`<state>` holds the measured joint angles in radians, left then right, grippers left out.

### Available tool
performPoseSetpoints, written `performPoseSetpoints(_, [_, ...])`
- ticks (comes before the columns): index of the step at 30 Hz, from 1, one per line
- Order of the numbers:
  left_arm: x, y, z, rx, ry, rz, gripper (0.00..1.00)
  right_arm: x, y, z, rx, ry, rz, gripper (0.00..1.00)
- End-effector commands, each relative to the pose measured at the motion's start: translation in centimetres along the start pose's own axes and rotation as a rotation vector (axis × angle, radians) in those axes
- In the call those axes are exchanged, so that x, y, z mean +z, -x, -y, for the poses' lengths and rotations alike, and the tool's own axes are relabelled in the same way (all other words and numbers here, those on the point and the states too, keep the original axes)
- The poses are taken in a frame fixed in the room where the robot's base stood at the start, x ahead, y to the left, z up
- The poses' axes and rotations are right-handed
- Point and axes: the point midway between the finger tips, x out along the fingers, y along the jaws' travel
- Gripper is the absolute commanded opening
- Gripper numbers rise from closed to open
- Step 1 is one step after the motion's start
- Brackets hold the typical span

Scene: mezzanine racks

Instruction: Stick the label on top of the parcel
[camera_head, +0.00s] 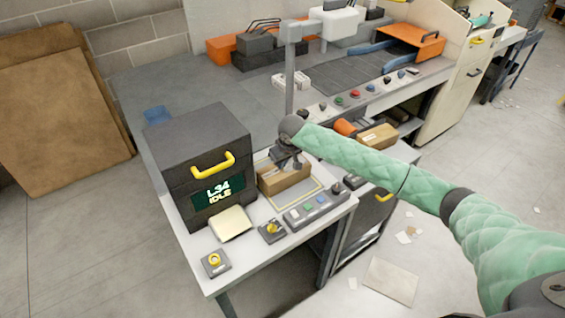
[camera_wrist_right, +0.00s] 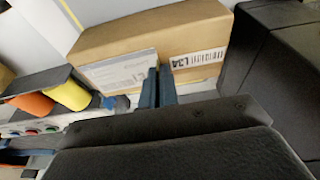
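The parcel (camera_head: 283,183) is a brown box on the white table, right of the dark label printer. In the right wrist view, the parcel (camera_wrist_right: 150,32) fills the upper middle. One face bears a white printed label (camera_wrist_right: 118,70) and a barcode label (camera_wrist_right: 200,59) reading L34, both lying against the cardboard. My right gripper (camera_head: 287,160) is right over the parcel; its fingers (camera_wrist_right: 158,72) are close together between the two labels. Whether they pinch a label edge or touch the box I cannot tell. My left gripper is out of view.
The label printer (camera_head: 197,165) shows L34 IDLE. A cream pad (camera_head: 231,223), a yellow-knob box (camera_head: 215,263) and a button panel (camera_head: 315,208) are along the table front. An orange roll (camera_head: 345,128) and another box (camera_head: 377,136) are to the right. A post (camera_head: 290,80) rises behind.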

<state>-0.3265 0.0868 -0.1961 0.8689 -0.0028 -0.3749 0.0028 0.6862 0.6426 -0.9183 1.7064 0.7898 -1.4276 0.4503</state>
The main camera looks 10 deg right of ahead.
Motion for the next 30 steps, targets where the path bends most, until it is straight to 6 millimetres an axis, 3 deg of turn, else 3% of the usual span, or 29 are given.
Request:
performPoseSetpoints(8, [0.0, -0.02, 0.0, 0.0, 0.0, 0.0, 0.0, 0.23, -0.27, 0.03, 0.0, 0.0, 0.005, 0.0])
performPoseSetpoints(12, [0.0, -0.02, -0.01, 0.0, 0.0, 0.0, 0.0, 0.23, -0.27, 0.01, 0.0, 0.0, 0.005, 0.26])
performPoseSetpoints(13, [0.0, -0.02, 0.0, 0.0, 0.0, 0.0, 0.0, 0.23, -0.27, 0.0, 0.0, 0.0, 0.005, 0.28])
performPoseSetpoints(23, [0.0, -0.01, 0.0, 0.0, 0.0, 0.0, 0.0, 0.18, -0.22, -0.06, 0.001, 0.0, 0.004, 0.28])
performPoseSetpoints(26, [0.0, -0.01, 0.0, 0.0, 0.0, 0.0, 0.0, 0.17, -0.21, -0.07, 0.001, -0.001, 0.004, 0.39])
performPoseSetpoints(30, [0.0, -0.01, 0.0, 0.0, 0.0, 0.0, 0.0, 0.17, -0.21, -0.08, 0.001, -0.001, 0.004, 0.39])
